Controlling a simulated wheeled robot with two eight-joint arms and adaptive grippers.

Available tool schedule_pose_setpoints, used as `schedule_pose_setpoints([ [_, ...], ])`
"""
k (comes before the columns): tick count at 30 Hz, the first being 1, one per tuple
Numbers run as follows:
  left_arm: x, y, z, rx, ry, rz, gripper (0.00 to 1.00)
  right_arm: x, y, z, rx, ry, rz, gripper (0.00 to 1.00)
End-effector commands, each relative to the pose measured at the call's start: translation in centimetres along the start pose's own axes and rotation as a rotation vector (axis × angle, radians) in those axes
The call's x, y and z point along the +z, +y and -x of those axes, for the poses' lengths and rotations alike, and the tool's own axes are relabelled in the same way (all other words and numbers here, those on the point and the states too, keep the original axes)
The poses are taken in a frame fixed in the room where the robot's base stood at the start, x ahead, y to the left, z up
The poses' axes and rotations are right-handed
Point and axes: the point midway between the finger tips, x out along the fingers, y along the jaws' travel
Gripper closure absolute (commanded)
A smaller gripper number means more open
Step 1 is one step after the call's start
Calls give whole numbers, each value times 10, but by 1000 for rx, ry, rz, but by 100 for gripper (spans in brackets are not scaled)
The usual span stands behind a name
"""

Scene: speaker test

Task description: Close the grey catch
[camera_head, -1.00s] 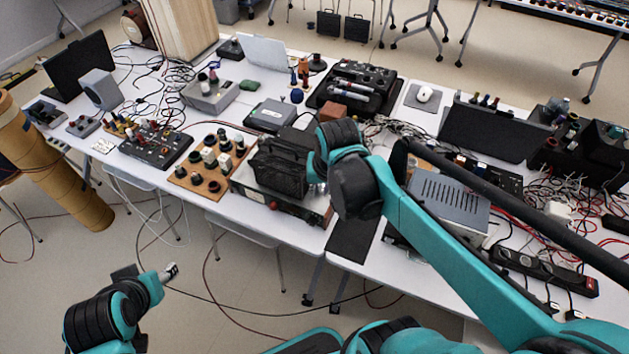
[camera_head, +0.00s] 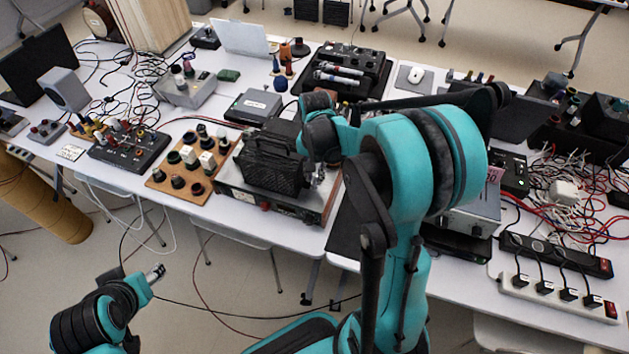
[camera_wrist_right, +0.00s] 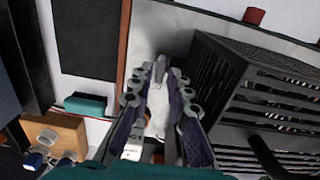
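My right gripper (camera_wrist_right: 160,78) reaches down in the wrist view, its two fingers apart with a gap between them. Light grey surface shows in the gap. A small grey piece shows around the fingertips, but I cannot tell whether it is the grey catch or part of the gripper. In the head view the right gripper (camera_head: 319,177) is small and partly hidden, at the right end of a black vented box (camera_head: 268,165). This box (camera_wrist_right: 255,85) stands close right of the fingers in the wrist view. My left gripper (camera_head: 156,273) hangs low over the floor, its fingers unclear.
The black box stands on a grey instrument (camera_head: 264,203) at the table's front edge. A wooden board with several knobs (camera_head: 160,183) lies to its left. Power strips (camera_head: 558,297) and tangled cables lie at right. My right arm hides part of the table.

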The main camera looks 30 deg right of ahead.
Motion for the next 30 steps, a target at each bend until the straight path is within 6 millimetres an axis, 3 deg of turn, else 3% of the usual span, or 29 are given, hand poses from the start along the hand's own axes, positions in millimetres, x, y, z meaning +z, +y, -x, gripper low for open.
schedule_pose_setpoints([
  [4,4,0,-6,0,0,0,50,0,0,-17,0,0,1,83],
  [14,4,0,-6,0,0,0,50,0,0,-19,0,0,1,83],
  [16,4,0,-6,0,0,0,50,0,0,-19,0,1,1,100],
  [30,4,0,-6,0,0,0,50,0,0,-19,-1,1,46,100],
])
